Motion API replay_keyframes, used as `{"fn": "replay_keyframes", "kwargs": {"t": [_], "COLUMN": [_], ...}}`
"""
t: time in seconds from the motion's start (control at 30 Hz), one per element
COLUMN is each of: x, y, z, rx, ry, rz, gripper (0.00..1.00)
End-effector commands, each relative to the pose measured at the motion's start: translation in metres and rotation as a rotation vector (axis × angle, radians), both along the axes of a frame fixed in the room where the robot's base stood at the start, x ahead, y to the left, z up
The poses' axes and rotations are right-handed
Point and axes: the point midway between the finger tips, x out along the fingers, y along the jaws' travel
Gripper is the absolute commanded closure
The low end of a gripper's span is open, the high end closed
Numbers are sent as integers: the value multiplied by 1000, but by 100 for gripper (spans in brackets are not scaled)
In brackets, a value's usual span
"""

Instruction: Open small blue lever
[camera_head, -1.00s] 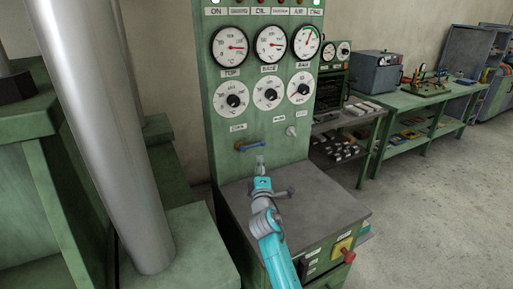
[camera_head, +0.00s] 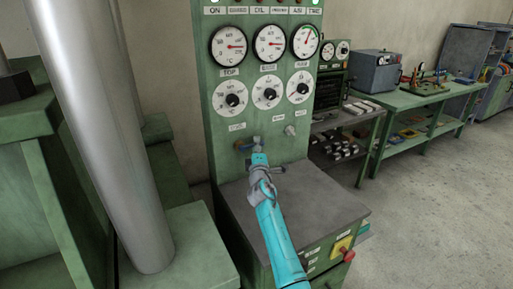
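The small blue lever (camera_head: 243,146) is on the front of the green control panel, below the dials. Its left end with a brownish pivot shows, while its right part is hidden behind my gripper (camera_head: 257,142). My gripper is at the right part of the lever, at the end of my turquoise arm that reaches up from below. The fingers are too small and too much overlapped with the lever to tell whether they are open or shut, or whether they touch it.
A pale knob (camera_head: 290,130) sticks out to the right of the lever. A grey desk top (camera_head: 315,200) juts out below the panel. A thick metal column (camera_head: 130,130) stands at the left. Gauges (camera_head: 269,43) and dials (camera_head: 266,92) fill the panel above.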

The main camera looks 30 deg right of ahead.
Motion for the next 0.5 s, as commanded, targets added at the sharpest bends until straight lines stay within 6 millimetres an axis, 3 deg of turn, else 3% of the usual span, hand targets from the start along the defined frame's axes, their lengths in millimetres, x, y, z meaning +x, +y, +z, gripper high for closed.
{"fn": "replay_keyframes", "kwargs": {"t": [0.1,0.27,0.5], "x": [0,0,-1], "y": [0,0,-1], "z": [0,0,0], "rx": [0,0,-1], "ry": [0,0,0], "rz": [0,0,-1], "gripper": [61,100,100]}}
